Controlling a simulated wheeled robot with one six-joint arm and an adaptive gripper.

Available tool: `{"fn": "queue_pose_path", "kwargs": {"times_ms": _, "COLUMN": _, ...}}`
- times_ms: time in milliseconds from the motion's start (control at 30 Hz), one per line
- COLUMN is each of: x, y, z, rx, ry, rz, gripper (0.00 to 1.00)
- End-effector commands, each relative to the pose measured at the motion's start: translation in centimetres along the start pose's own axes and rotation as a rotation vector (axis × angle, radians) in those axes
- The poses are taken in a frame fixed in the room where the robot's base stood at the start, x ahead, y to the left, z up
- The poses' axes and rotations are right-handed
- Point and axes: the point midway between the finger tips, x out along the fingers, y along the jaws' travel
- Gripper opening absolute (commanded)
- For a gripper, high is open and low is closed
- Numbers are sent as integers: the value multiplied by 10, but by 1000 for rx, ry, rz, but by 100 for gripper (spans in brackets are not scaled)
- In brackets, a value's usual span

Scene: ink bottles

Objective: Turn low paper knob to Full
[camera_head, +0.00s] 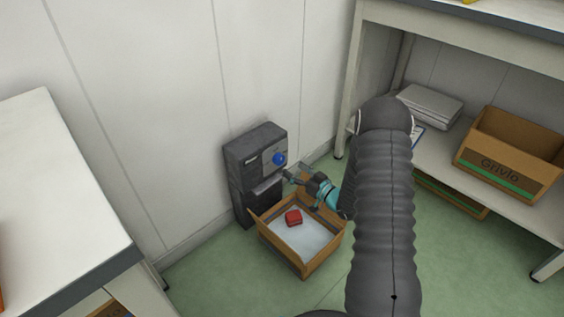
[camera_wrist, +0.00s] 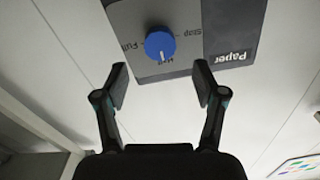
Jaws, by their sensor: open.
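The blue knob (camera_wrist: 159,44) sits on a grey dial panel (camera_wrist: 185,15) and also shows on the dark grey machine in the head view (camera_head: 279,159). In the wrist view the lettering is upside down: "Full" is left of the knob, "Stop" right, and a middle label below is hard to read. The knob's white mark points down toward that middle label. My gripper (camera_wrist: 161,77) is open and empty, its fingertips short of the knob and to either side of it. In the head view my gripper (camera_head: 292,177) is just right of and below the knob.
The machine (camera_head: 243,154) carries a "Paper" label (camera_wrist: 231,57). An open cardboard box (camera_head: 273,257) with a red item (camera_head: 293,218) stands below my gripper. A white table (camera_head: 60,185) is at left; a shelf with a "Grivio" box (camera_head: 500,165) is at right.

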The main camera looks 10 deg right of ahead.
Motion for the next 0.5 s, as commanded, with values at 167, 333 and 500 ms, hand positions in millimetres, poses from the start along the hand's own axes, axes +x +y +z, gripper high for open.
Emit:
{"fn": "queue_pose_path", "kwargs": {"times_ms": 167, "x": 33, "y": -1, "z": 1, "rx": -1, "ry": 0, "rz": -4, "gripper": 70}}
{"fn": "queue_pose_path", "kwargs": {"times_ms": 333, "x": 55, "y": -1, "z": 1, "rx": 0, "ry": -1, "rz": -2, "gripper": 70}}
{"fn": "queue_pose_path", "kwargs": {"times_ms": 500, "x": 66, "y": 0, "z": 0, "rx": 1, "ry": -1, "rz": 0, "gripper": 70}}
